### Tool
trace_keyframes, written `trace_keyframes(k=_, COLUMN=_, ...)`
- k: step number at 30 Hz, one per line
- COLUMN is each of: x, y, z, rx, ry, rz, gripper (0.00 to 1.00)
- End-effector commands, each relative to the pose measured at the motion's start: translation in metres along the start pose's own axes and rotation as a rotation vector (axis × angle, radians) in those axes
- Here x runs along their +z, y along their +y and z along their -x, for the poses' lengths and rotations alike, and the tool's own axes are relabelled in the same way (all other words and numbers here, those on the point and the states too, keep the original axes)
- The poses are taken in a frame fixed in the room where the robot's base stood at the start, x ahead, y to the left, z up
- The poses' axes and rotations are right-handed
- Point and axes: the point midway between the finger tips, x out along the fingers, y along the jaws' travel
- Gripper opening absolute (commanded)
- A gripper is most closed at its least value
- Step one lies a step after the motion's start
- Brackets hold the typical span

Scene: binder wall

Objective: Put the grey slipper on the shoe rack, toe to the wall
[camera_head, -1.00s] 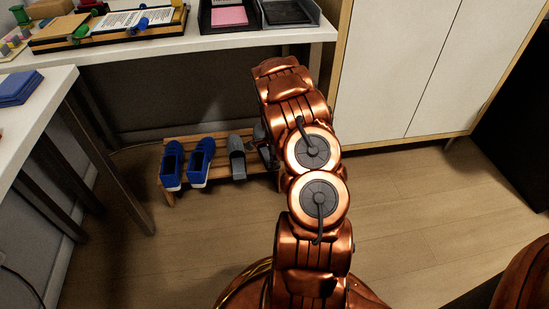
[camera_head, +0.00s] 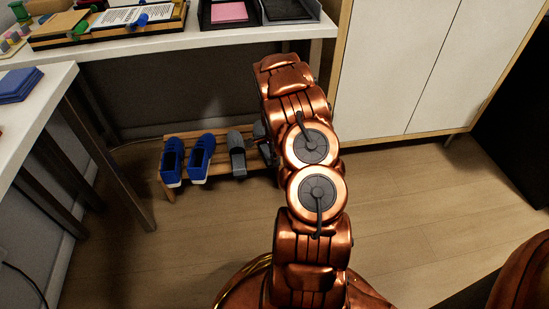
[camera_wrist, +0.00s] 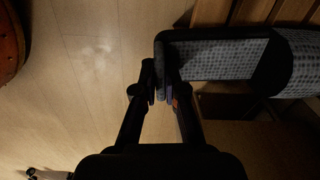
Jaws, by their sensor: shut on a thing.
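The grey slipper (camera_wrist: 215,58) fills the upper right of the wrist view, its speckled toe to the right and its open heel to the left. My gripper (camera_wrist: 163,92) is shut on its heel edge. In the head view my arm covers most of it; a dark grey part (camera_head: 260,130) shows left of the arm, at the rack's right end. The wooden shoe rack (camera_head: 168,188) stands under the desk, and its slats (camera_wrist: 240,12) show beside the slipper. I cannot tell whether the slipper touches them. Another grey slipper (camera_head: 237,152) stands on the rack to the left.
Two blue shoes (camera_head: 201,156) stand on the rack's left part. A white desk (camera_head: 180,52) overhangs behind the rack. A white cabinet (camera_head: 390,70) stands to the right. The wooden floor (camera_head: 420,200) in front is clear.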

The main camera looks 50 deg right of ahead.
Motion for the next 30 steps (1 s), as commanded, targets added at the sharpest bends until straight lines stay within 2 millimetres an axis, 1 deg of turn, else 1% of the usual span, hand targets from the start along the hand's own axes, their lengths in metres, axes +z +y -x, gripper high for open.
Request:
trace_keyframes(k=14, x=0.000, y=0.000, z=-0.001, rx=0.000, ry=0.000, rz=0.000, gripper=0.00)
trace_keyframes(k=24, x=0.000, y=0.000, z=-0.013, rx=-0.001, ry=0.001, rz=0.001, gripper=0.00)
trace_keyframes(k=30, x=0.000, y=0.000, z=-0.015, rx=-0.002, ry=0.001, rz=0.001, gripper=0.00)
